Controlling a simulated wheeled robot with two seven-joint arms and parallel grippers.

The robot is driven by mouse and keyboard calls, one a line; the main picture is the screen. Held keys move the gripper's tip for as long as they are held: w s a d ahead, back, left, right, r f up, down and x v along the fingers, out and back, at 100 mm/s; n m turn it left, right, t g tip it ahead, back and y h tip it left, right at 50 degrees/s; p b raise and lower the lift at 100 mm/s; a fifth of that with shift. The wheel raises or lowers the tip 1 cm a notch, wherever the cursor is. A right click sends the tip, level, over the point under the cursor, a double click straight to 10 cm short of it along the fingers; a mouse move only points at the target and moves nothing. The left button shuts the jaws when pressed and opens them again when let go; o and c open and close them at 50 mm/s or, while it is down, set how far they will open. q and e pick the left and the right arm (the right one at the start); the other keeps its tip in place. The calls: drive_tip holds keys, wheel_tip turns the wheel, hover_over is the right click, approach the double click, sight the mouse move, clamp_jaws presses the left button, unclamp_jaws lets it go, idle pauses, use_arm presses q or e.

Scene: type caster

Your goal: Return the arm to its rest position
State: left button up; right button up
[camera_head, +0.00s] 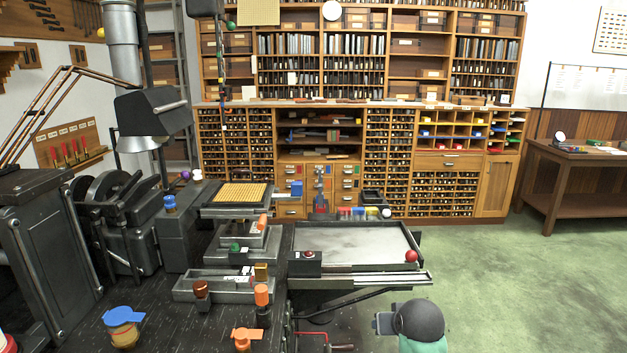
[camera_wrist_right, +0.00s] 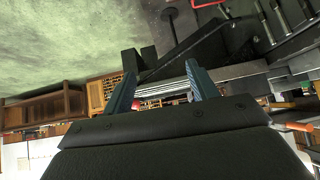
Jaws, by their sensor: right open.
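My right gripper (camera_wrist_right: 160,68) shows in the right wrist view with its two teal fingers spread apart. Nothing is held between the fingers; only the distant room shows behind them. In the head view, a dark rounded part of what looks like my right arm (camera_head: 418,321) is at the bottom, right of the machine. The fingers cannot be made out there. My left gripper is not in either view.
Orange-topped (camera_head: 262,296) and blue-topped (camera_head: 123,318) containers stand on the dark surface. Green floor (camera_head: 500,270) is clear at right.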

drive_tip(key=s+a+f+g, duration=0.1)
drive_tip(key=s+f+g, duration=0.1)
drive_tip(key=s+f, duration=0.6)
drive_tip(key=s+a+f+n+g, duration=0.1)
drive_tip(key=s+f, duration=0.8)
drive_tip(key=s, duration=0.9)
drive_tip(key=s+a+f+g, duration=0.1)
drive_tip(key=s+f+g, duration=0.3)
drive_tip(key=s+f, duration=0.5)
drive_tip(key=s, duration=0.4)
drive_tip(key=shift+n+y, duration=0.3)
drive_tip(key=shift+n, duration=0.1)
drive_tip(key=shift+w+a, duration=0.1)
drive_tip(key=shift+a, duration=0.05)
